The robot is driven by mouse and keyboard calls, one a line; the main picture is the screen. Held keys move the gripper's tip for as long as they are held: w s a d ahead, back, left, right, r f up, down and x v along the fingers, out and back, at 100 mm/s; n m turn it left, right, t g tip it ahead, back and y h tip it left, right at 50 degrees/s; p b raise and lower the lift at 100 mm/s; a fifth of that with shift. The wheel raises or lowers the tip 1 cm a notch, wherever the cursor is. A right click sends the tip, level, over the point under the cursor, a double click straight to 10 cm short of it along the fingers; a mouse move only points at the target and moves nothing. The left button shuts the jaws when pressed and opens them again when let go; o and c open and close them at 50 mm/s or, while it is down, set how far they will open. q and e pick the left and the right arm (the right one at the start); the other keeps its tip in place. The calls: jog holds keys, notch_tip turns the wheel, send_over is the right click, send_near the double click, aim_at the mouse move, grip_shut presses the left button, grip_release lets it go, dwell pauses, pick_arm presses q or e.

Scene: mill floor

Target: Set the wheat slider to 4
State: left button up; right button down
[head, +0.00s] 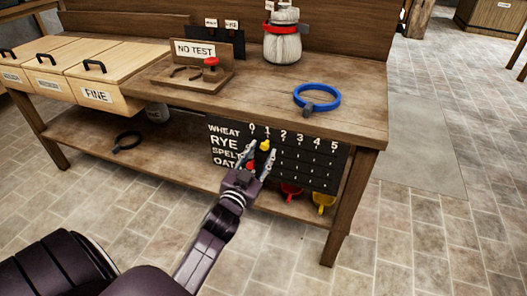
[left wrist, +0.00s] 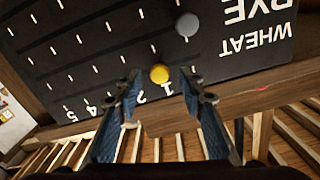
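The black slider board (head: 318,180) hangs on the front of the bench, with rows WHEAT, RYE, SPELT, OAT and columns 0 to 5. It also shows upside down in the left wrist view (left wrist: 100,50). The yellow wheat knob (head: 265,145) is at about 1; in the left wrist view the knob (left wrist: 159,73) is beside the 1. A grey knob (left wrist: 187,23) is in the rye row. My left gripper (head: 262,150) is open, its fingertips (left wrist: 160,80) on either side of the yellow knob with gaps. My right gripper is not in view.
A red knob (head: 250,165) is lower on the board. Red (head: 291,190) and yellow (head: 323,201) scoops are below it. A blue ring (head: 317,97), a tied sack (head: 283,45) and a NO TEST sign (head: 194,50) are on the bench. Floor to the right is clear.

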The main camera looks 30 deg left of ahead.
pick_arm(q)
jog(key=shift+x, duration=0.8)
jog(key=shift+c, duration=0.6)
grip_shut()
